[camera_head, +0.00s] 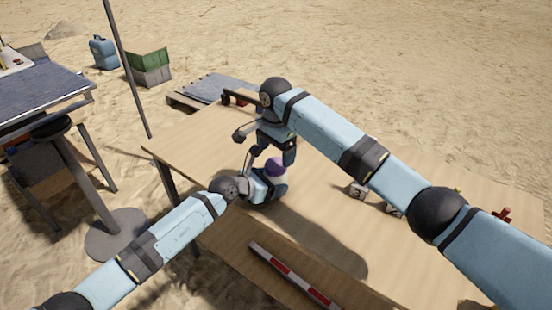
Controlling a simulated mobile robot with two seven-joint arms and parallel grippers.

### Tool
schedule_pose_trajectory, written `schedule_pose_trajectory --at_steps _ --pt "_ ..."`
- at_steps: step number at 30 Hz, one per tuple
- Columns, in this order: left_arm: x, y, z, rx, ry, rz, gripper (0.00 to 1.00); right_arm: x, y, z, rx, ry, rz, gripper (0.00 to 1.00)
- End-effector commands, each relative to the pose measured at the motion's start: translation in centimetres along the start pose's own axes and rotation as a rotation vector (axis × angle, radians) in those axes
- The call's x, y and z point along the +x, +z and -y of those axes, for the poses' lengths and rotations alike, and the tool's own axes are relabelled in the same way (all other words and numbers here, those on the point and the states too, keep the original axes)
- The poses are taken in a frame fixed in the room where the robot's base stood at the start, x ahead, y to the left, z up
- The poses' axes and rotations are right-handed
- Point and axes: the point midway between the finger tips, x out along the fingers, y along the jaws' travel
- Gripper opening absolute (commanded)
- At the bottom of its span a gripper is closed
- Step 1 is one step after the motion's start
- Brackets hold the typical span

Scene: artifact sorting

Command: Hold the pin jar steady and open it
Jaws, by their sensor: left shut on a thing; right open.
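The pin jar (274,167) shows as a small purple rounded top on the wooden table (190,147), near its middle. Its lower body is hidden by my grippers. My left gripper (262,170) comes in low from the left and is shut on the jar at its side. My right gripper (268,148) reaches down from above and behind the jar, its arm crossing from the right. It is open, close to the purple top. I cannot tell whether it touches the top, as the fingers are small and partly hidden.
Small grey-white blocks (357,190) lie right of the jar, under my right arm. A red object (503,215) is at the far right. A red-and-white scale bar (290,275) lies along the front. The table's left part is clear. Another table (40,95) stands left.

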Motion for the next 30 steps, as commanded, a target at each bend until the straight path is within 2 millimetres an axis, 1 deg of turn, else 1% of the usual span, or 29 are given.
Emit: schedule_pose_trajectory --at_steps 4,9,12,14,17,24,27,30 --pt "0.0 0.0 0.0 0.0 0.0 0.0 0.07 -1.2 0.0 0.0 0.024 -0.001 -0.001 0.84" --pt "0.0 0.0 0.0 0.0 0.0 0.0 0.07 -3.5 -0.1 0.0 0.155 -0.003 -0.001 0.84" --pt "0.0 0.0 0.0 0.0 0.0 0.0 0.07 -3.8 -0.1 0.0 0.198 -0.001 -0.002 0.84" --pt "0.0 0.0 0.0 0.0 0.0 0.0 0.07 -3.4 -0.1 0.0 0.204 0.001 -0.001 0.84" --pt "0.0 0.0 0.0 0.0 0.0 0.0 0.07 -2.1 -0.1 -0.1 0.204 0.002 0.0 0.84" --pt "0.0 0.0 0.0 0.0 0.0 0.0 0.07 1.6 0.0 0.0 0.202 0.001 0.0 0.84" --pt "0.0 0.0 0.0 0.0 0.0 0.0 0.07 2.8 0.0 0.0 0.202 0.001 0.0 0.84" --pt "0.0 0.0 0.0 0.0 0.0 0.0 0.07 3.5 0.0 0.0 0.201 0.001 0.0 0.84"
